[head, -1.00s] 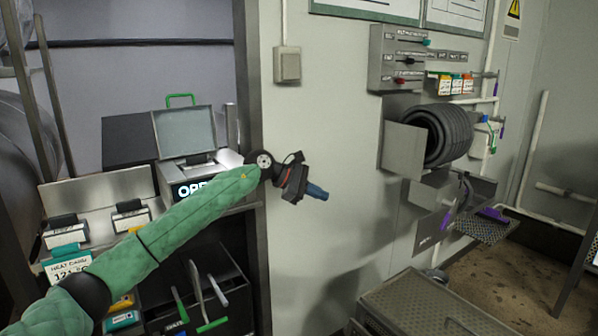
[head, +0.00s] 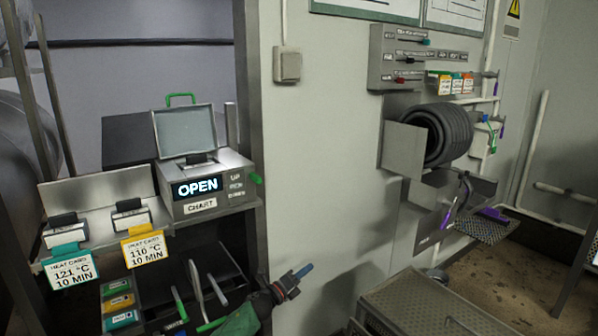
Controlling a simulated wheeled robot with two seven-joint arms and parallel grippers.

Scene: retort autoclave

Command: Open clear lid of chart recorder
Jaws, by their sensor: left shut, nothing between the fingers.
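The chart recorder (head: 228,183) is a grey metal box on the shelf at the left, with a lit display reading OPEN and a CHART label. Its clear lid (head: 185,131) stands raised at the back of the box, tilted up, with a green handle (head: 181,96) at its top edge. My left gripper (head: 303,271) is at the bottom centre, below and to the right of the recorder, apart from it. It is shut with nothing in it. My right gripper is not in view.
Heat cards (head: 143,247) hang on the shelf front left of the recorder. A rack with green-handled tools (head: 195,286) is below. A wall panel (head: 416,58) and a black hose coil (head: 449,134) are at the right. A metal crate (head: 425,303) stands at the lower right.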

